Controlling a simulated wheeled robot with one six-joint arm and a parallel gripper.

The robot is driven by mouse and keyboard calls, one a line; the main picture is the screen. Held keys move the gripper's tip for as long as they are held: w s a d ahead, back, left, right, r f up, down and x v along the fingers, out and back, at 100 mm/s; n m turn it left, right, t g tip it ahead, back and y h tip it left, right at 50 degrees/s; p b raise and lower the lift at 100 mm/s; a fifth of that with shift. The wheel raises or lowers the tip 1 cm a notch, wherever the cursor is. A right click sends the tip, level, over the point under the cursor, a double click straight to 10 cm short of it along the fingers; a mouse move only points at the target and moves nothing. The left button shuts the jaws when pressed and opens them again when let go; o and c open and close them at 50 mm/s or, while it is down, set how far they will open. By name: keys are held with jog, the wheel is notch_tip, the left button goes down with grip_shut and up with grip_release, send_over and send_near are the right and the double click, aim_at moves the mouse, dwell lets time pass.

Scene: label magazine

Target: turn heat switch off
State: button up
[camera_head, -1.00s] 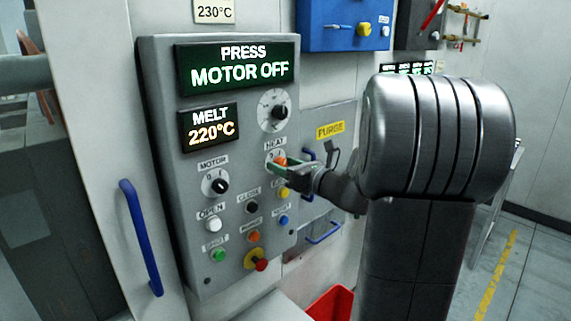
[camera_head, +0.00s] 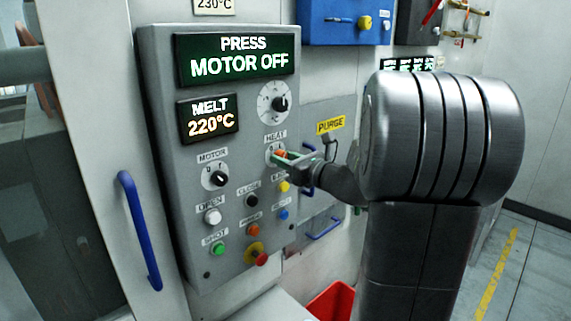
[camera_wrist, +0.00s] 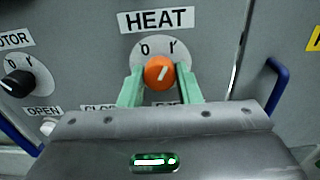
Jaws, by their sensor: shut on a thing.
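The heat switch is an orange round knob (camera_wrist: 159,73) on a pale disc under the HEAT label, with a 0 mark at upper left and an I mark at upper right. Its white pointer line leans up and right, towards the I. In the head view the knob (camera_head: 280,154) shows partly behind a finger. My gripper (camera_wrist: 160,82) has its two pale green fingers shut on the knob, one on each side. It also shows in the head view (camera_head: 284,157), reaching in from the right.
The control panel (camera_head: 165,160) carries a black MOTOR knob (camera_head: 217,179), several coloured buttons and an emergency stop (camera_head: 261,258) below the switch. A screen (camera_head: 237,57) reads PRESS MOTOR OFF. Blue handles (camera_head: 139,230) flank the panel. A red bin (camera_head: 331,302) stands below.

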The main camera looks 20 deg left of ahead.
jog(key=shift+f+n+b, duration=0.1)
jog(key=shift+n+b, duration=6.1)
jog(key=shift+b, duration=0.7)
jog(key=o, duration=1)
jog(key=shift+c, duration=0.2)
jog(key=b+v, duration=0.1)
jog(key=v, duration=1.2)
jog(key=shift+s+d+r, duration=0.3)
jog(key=shift+d, duration=0.05)
jog(key=shift+a, duration=0.15)
